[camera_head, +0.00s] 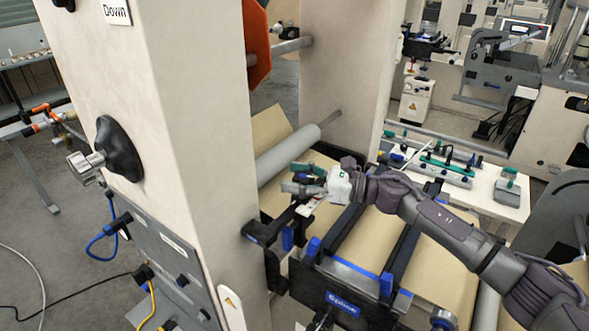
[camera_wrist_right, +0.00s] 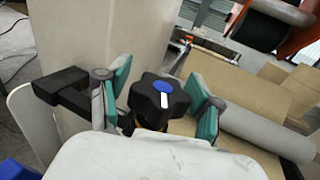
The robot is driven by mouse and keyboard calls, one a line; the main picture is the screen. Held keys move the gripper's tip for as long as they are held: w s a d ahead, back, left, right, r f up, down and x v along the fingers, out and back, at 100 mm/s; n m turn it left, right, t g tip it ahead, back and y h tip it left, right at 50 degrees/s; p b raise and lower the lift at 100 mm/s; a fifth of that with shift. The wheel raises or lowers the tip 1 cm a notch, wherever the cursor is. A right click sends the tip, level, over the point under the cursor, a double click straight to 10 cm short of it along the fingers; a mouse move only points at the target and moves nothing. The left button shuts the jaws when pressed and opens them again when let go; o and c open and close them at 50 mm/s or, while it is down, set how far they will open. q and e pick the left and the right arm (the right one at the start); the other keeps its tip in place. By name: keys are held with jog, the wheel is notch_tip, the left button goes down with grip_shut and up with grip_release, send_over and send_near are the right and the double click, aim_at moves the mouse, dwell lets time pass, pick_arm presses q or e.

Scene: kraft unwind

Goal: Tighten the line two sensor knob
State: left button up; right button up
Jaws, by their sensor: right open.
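The sensor knob (camera_wrist_right: 162,98) is a black, lobed knob with a blue cap and a white mark, upright in the middle of the right wrist view. My right gripper (camera_wrist_right: 160,100) is open, with one green-padded finger on each side of the knob; I cannot tell if either pad touches it. In the head view my right gripper (camera_head: 298,179) reaches in from the right, over the sensor bracket (camera_head: 268,232) beside the pale column. There the knob is hidden or too small to make out. My left gripper is not in view.
The pale machine column (camera_head: 180,110) stands close left of the gripper. A grey roller (camera_head: 287,155) and brown kraft web (camera_head: 440,270) lie around it. Black rails with blue clamps (camera_head: 385,285) stand in front. A white table (camera_head: 485,193) with green-handled tools is behind.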

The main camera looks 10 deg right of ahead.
jog(key=shift+a, duration=0.15)
jog(key=shift+w, duration=0.1)
jog(key=shift+c, duration=0.2)
jog(key=c, duration=1.1)
